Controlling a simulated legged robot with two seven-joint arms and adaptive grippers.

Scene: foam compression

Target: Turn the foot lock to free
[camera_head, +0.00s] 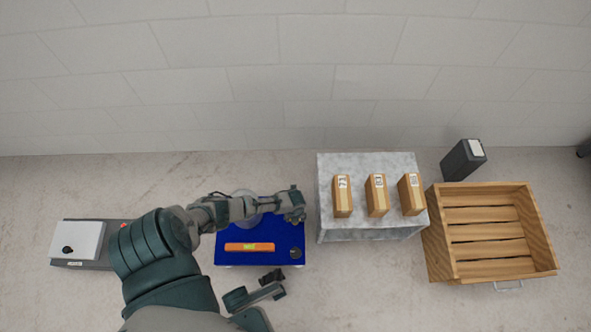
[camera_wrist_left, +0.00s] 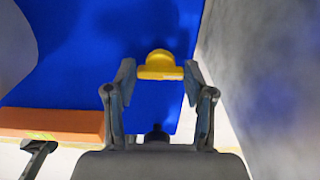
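A yellow knob (camera_wrist_left: 160,66) stands on the blue plate (camera_wrist_left: 85,60) in the left wrist view, near the plate's right edge; I take it for the foot lock. In the head view my left gripper and arm hide it. My left gripper (camera_wrist_left: 160,78) has its fingers spread to either side of the knob, with a small gap showing on each side. In the head view the left gripper (camera_head: 297,205) is over the upper right of the blue plate (camera_head: 226,257). Dark parts below the plate look like my right gripper (camera_head: 262,287); its finger state is unclear.
An orange level (camera_head: 250,247) and a small black knob (camera_head: 296,252) are on the plate. A grey stone block (camera_head: 372,236) with several tan pieces stands close on the right. Beyond are a wooden crate (camera_head: 545,250) and a dark box (camera_head: 462,161). A white box (camera_head: 78,240) is left.

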